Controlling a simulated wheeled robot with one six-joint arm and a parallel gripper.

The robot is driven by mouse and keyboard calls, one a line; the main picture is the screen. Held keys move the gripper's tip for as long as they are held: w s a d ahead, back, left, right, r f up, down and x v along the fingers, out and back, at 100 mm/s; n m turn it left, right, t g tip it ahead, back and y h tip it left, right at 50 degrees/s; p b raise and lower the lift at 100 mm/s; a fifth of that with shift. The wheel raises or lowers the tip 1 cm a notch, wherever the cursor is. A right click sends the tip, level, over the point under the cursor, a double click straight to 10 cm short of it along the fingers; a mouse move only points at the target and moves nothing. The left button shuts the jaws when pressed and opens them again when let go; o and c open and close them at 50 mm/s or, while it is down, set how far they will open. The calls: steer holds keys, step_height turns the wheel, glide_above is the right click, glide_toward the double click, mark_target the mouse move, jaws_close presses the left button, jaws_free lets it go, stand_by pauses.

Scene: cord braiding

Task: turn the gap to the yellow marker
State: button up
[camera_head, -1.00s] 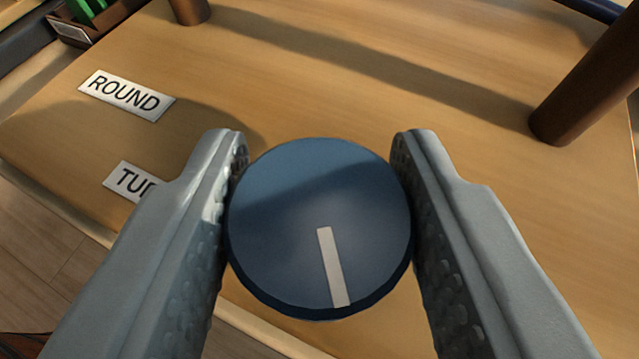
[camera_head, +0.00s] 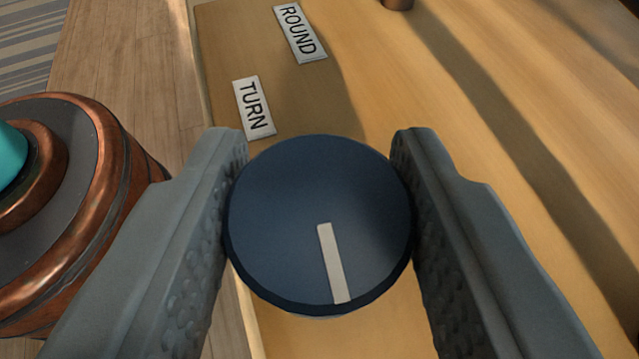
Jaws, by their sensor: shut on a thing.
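A round dark blue knob (camera_head: 290,215) with a white pointer line (camera_head: 334,262) sits between the two grey fingers of my gripper (camera_head: 318,200). The fingers are shut on the knob, one at its left side and one at its right. The pointer line runs from near the knob's middle down to its lower rim. No gap and no yellow marker show in this view.
Labels reading TURN (camera_head: 254,108) and ROUND (camera_head: 300,33) lie on the wooden board (camera_head: 400,90). A copper-coloured round body with a teal centre (camera_head: 85,215) stands at the left, beside the board's edge. A brown post's foot shows at the top.

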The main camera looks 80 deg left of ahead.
steer(key=shift+n+g, duration=0.4)
steer(key=o, duration=1)
steer(key=shift+r, duration=0.1)
